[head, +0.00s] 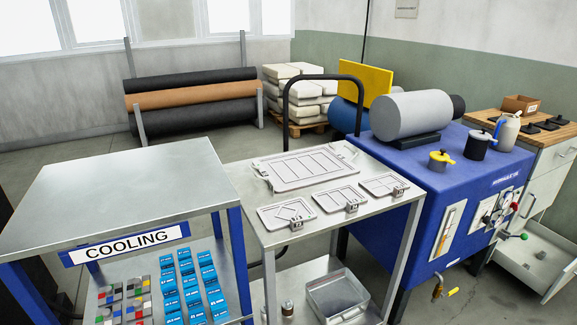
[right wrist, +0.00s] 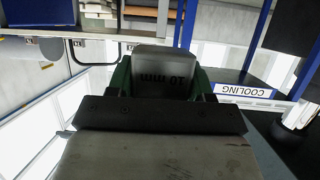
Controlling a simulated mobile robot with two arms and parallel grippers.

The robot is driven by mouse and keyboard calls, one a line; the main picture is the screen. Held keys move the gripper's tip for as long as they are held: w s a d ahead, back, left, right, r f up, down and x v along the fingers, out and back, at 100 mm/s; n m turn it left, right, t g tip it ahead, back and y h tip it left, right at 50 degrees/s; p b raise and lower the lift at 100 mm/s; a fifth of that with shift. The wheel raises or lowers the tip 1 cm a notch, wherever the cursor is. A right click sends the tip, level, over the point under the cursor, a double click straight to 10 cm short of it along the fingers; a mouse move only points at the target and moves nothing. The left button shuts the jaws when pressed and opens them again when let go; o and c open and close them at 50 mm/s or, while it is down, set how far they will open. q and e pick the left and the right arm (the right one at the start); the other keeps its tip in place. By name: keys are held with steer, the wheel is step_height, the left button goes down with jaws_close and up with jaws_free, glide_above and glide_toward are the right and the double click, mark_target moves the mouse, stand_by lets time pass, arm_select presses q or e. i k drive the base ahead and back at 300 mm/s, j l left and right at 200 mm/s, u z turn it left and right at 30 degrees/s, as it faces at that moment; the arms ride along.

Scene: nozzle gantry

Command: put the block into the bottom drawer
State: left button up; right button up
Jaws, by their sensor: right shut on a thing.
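Neither gripper shows in the head view, and my left gripper is in no view. The bottom drawer (head: 545,272), low at the right edge of the head view, is pulled out from a white cabinet (head: 545,190) with a wooden top. A small dark thing lies inside it.
The blue hydraulic unit (head: 425,190) stands left of the drawer, with valve handles sticking out near it. A steel table (head: 330,225) with flat plates stands mid-view. The COOLING rack (head: 130,190) at left holds several blue labelled pieces (head: 190,285). Floor shows between these pieces.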

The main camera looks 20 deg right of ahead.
mark_target(548, 250)
steer(key=l+u, duration=0.5)
steer(key=u, duration=0.2)
steer(key=l+u, duration=0.1)
steer(key=l, duration=0.35)
steer(key=k+l+u, duration=0.1)
steer(key=l, duration=0.35)
steer(key=k+l+u, duration=0.15)
steer(key=l, duration=0.3)
steer(key=k+l+u, duration=0.1)
steer(key=l, duration=0.35)
steer(key=k+l+u, duration=0.1)
steer(key=l, duration=0.35)
